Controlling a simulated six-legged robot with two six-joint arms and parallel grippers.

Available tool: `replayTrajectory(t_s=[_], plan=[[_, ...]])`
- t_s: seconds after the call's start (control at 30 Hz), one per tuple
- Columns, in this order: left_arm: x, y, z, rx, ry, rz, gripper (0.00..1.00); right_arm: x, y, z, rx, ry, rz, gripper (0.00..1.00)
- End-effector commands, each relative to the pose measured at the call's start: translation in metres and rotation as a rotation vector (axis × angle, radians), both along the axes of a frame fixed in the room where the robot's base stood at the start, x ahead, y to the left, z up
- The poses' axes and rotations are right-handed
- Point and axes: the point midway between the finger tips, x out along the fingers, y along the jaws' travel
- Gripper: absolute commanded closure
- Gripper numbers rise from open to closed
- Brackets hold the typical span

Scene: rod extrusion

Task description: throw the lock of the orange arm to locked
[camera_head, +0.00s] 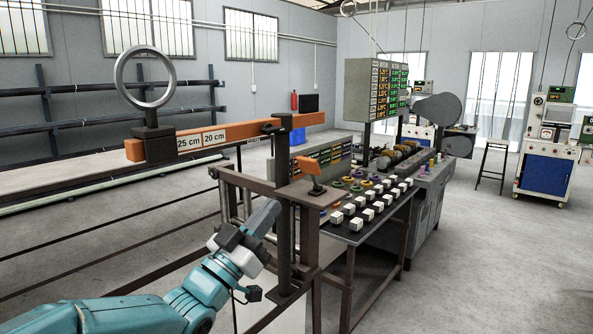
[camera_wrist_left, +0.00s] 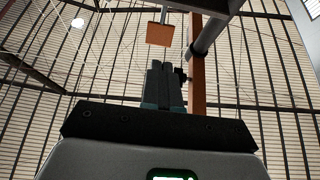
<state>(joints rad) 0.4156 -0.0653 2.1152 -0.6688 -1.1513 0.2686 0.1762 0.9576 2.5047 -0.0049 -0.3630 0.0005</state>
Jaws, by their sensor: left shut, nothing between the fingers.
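The orange arm (camera_head: 240,132) is a long horizontal beam on a dark post, marked "25 cm" and "20 cm". A grey ring on a dark block (camera_head: 159,145) stands near its left end. Below the beam, an orange-headed lever (camera_head: 311,167) sticks up beside the post; I cannot tell for certain that it is the lock. My left gripper (camera_head: 271,210) is shut and empty, lower left of that lever and apart from it. In the left wrist view its closed fingers (camera_wrist_left: 165,85) point toward an orange plate (camera_wrist_left: 159,34), with an orange beam (camera_wrist_left: 197,75) to the right. My right gripper is not in view.
A table of white blocks (camera_head: 369,214) and coloured rings stands right of the post. A dark metal frame (camera_head: 240,183) surrounds the post's lower part. A display board (camera_head: 374,88) and machines stand behind.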

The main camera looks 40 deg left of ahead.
Motion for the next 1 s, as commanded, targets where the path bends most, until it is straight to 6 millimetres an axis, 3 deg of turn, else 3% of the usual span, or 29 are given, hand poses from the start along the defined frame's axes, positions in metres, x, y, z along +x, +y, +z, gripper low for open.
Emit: replayTrajectory(t_s=[0.03, 0.2, 0.5, 1.0], plan=[[0.010, -0.003, 0.011, -0.002, 0.001, -0.005, 1.00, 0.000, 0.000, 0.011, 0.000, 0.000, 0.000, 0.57], [0.041, -0.005, 0.029, -0.001, 0.002, -0.003, 1.00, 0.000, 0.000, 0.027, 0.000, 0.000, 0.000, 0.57], [0.080, -0.006, 0.049, -0.001, 0.003, 0.000, 1.00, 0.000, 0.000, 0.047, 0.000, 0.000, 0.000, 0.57], [0.088, -0.004, 0.050, -0.001, 0.004, 0.003, 1.00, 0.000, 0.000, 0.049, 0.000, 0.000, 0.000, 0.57]])
